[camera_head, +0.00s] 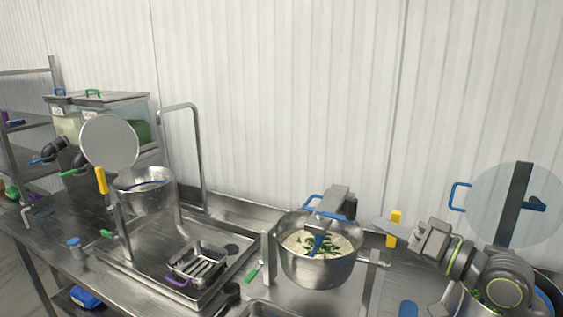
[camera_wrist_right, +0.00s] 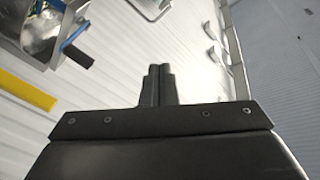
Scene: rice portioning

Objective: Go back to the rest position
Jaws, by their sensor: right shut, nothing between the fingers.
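My right gripper (camera_head: 384,224) is at the right of the head view, its arm coming in from the lower right. Its fingers point left, toward the pot side of the counter. In the right wrist view the two fingers (camera_wrist_right: 157,84) are together with nothing between them. My left gripper does not show in either view. A steel pot (camera_head: 318,270) with pale food and green leaves stands left of my right gripper, apart from it in the picture.
A steel bowl (camera_head: 146,198) stands over a sink at the left. Two clear-walled dispensers (camera_head: 118,118) stand at the back left. A yellow handle (camera_head: 393,228) is close behind my right gripper. A round translucent lid (camera_head: 492,212) is at right.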

